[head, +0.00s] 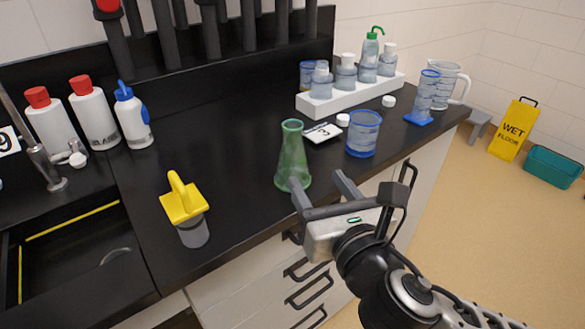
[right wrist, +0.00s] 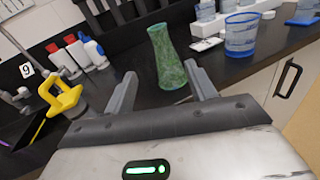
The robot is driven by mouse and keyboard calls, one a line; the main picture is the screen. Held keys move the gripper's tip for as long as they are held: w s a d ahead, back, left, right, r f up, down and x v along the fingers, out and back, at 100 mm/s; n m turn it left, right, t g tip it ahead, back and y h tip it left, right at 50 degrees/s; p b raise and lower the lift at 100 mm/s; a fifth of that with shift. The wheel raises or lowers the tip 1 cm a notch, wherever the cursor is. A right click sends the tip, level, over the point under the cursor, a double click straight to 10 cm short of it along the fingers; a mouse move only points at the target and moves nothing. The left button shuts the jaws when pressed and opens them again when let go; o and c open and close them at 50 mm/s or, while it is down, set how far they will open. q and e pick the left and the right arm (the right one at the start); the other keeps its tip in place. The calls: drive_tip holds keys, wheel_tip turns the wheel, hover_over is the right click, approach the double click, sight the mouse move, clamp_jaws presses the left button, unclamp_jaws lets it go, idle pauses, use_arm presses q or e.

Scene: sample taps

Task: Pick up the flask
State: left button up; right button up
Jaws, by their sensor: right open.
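The green conical flask (head: 292,157) stands upright on the black bench near its front edge. My right gripper (head: 318,180) is open at the bench's front edge, its fingers pointing toward the flask. In the head view one fingertip overlaps the flask's lower right side; I cannot tell whether it touches. In the right wrist view the flask (right wrist: 167,58) stands beyond the two spread fingertips (right wrist: 160,72), nearer the right finger, with nothing held between them. My left gripper is not in view.
A white rack of bottles (head: 318,106) is behind. A sink (head: 70,250) opens at left.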

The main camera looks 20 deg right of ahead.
drive_tip(key=b, duration=0.8)
approach(296, 139)
drive_tip(key=w+f, duration=0.1)
drive_tip(key=w, duration=0.2)
drive_tip(key=shift+n, duration=0.4)
drive_tip(key=w, duration=0.5)
drive_tip(key=shift+a+r, duration=0.15)
drive_tip(key=shift+r, duration=0.2)
drive_tip(key=shift+w+f+b, duration=0.1)
drive_tip(key=shift+w+b, duration=0.25)
drive_tip(key=shift+w, duration=2.55)
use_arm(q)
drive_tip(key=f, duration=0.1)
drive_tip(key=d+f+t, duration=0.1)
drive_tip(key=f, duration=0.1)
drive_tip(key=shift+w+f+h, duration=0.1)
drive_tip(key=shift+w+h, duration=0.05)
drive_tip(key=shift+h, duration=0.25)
use_arm(e)
clamp_jaws()
